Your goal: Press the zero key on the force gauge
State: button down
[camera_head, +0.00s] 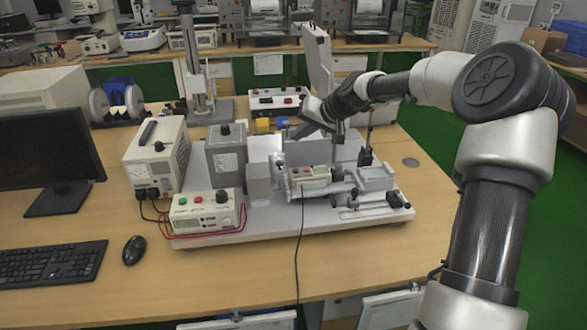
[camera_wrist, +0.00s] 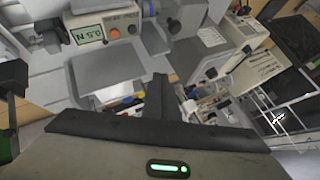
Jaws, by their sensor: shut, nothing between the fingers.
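The force gauge (camera_head: 310,174) is a small light box with buttons, lying on the test rig's pale base plate in the middle of the desk. In the wrist view the gauge (camera_wrist: 104,19) is at the upper left, with a green display reading about 0.5 N.
A grey block (camera_head: 227,153) and a control box with coloured buttons (camera_head: 205,212) stand left of the gauge. A tall upright plate (camera_head: 319,60) rises behind it. A cable runs down the desk front. A monitor (camera_head: 45,150), keyboard (camera_head: 50,262) and mouse (camera_head: 134,250) are at left.

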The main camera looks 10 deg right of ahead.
jog(key=shift+f, duration=0.1)
jog(key=b, duration=0.6)
send_over(299, 174)
jog(key=shift+w+f, duration=0.1)
jog(key=shift+f, duration=4.2)
jog(key=shift+f, duration=0.1)
jog(key=shift+f, duration=0.35)
jog(key=shift+f+b, duration=0.35)
jog(key=shift+b, duration=0.15)
jog(key=shift+r+p, duration=0.45)
jog(key=shift+r, duration=0.35)
